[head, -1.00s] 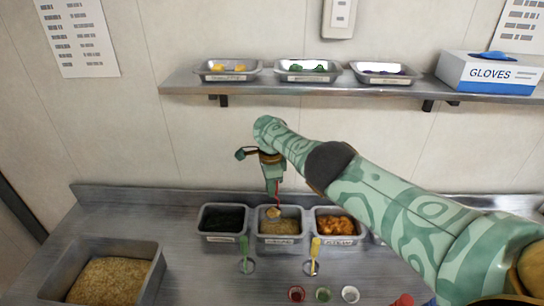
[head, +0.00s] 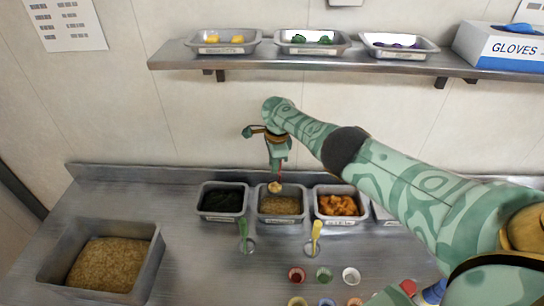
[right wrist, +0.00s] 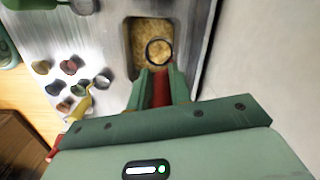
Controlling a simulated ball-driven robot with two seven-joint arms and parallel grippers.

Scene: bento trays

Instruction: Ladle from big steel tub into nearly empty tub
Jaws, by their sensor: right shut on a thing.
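The big steel tub (head: 152,262), at the lower left in the head view, holds tan grain. The middle small steel tub (head: 262,211) has a lower layer of similar grain. My right gripper (head: 278,168) is shut on the red handle of a ladle (head: 274,187), pointing down above this middle tub. The ladle's round bowl (right wrist: 158,50) shows over the tub's grain in the right wrist view, near one end of the tub (right wrist: 129,48). The bowl looks tan inside; how full it is I cannot tell. My left gripper is not in view.
A tub of dark food (head: 222,216) and a tub of orange food (head: 337,220) flank the middle tub. Several small cups sit nearer. A shelf (head: 300,62) runs above. Counter between big tub and small tubs is clear.

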